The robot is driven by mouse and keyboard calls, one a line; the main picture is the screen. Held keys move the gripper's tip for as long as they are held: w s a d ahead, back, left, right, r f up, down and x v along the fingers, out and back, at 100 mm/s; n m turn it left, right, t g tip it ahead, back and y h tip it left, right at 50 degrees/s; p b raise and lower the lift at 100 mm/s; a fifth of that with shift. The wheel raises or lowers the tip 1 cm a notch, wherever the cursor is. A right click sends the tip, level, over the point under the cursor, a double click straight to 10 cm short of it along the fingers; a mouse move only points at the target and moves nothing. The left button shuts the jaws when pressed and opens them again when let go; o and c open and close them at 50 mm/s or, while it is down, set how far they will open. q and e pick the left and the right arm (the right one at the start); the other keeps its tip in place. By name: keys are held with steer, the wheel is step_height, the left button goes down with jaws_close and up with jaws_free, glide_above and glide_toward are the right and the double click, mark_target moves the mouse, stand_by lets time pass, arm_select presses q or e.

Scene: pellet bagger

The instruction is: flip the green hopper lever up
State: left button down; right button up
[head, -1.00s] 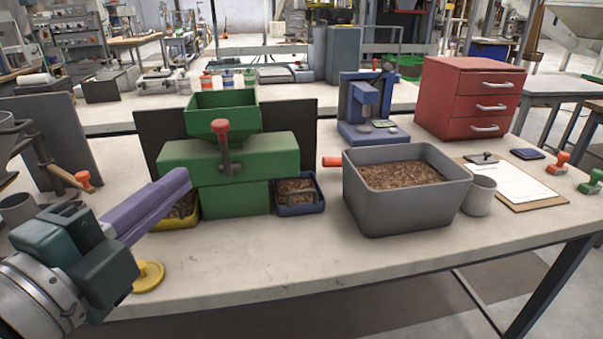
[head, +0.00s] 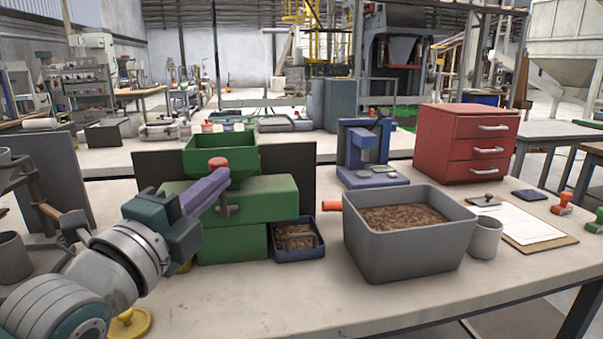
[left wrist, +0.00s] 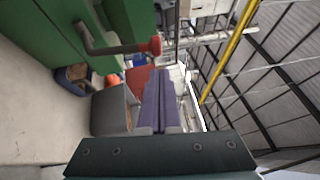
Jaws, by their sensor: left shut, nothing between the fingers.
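The green hopper (head: 222,155) tops the green bagger body (head: 255,200) on the bench. Its lever has a red knob (head: 217,163) and a dark shaft (head: 222,209). The knob stands above the pivot, so the lever points up. My left gripper (head: 220,176) is shut and empty, its purple fingers just in front of the lever and hiding part of its shaft. In the left wrist view, the knob (left wrist: 155,46) lies just beyond the tips of my left gripper (left wrist: 160,78); I cannot tell whether they touch. My right gripper is out of view.
A blue bin (head: 299,252) of pellets sits right of the bagger. A big grey tub (head: 400,255) of pellets, a grey cup (head: 485,238) and a red drawer cabinet (head: 466,145) stand further right.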

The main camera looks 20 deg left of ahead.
arm_select(q)
steer(key=shift+w+a+r, duration=0.1)
steer(key=shift+w+a, duration=0.45)
steer(key=shift+a, duration=0.05)
steer(key=shift+w+a+r+p, duration=0.25)
steer(key=shift+w+r+p, duration=0.05)
steer(key=shift+w+r, duration=0.15)
steer(key=shift+w+a+r+p, duration=0.25)
steer(key=shift+w+r, duration=0.1)
steer(key=shift+r, duration=0.1)
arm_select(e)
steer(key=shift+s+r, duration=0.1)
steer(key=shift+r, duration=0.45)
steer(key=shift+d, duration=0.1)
